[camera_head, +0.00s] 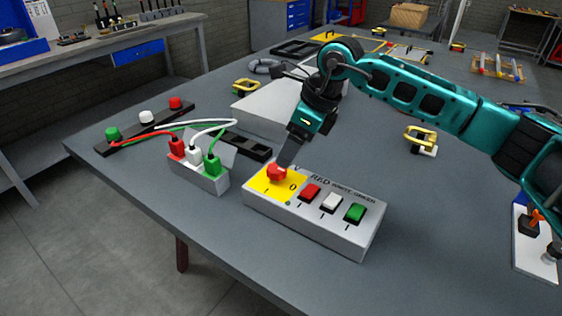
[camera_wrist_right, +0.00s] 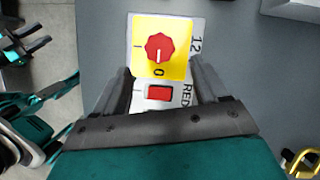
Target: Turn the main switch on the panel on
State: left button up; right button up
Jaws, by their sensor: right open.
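The main switch is a red knob (camera_head: 277,173) on a yellow plate at the left end of the grey panel box (camera_head: 310,240). In the right wrist view, the knob (camera_wrist_right: 160,48) has a white mark that appears to point towards the 0; an I is printed to the side. My right gripper (camera_head: 285,158) points down just behind the knob in the head view. Its open fingers (camera_wrist_right: 160,80) straddle the panel in the wrist view, with the knob ahead of the tips, apparently untouched. A dark, two-pronged part (camera_wrist_right: 28,45), probably my left gripper, shows at the left edge.
Red (camera_head: 310,191), white (camera_head: 332,202) and green (camera_head: 354,213) buttons sit right of the knob. A socket box (camera_head: 200,182) with plugged cables stands to the left. A pale box (camera_head: 265,108) lies behind. The table front is clear.

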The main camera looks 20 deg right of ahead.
aim_at(279, 168)
jog(key=x, duration=0.6)
jog(key=shift+c, duration=0.2)
jog(key=c, duration=1)
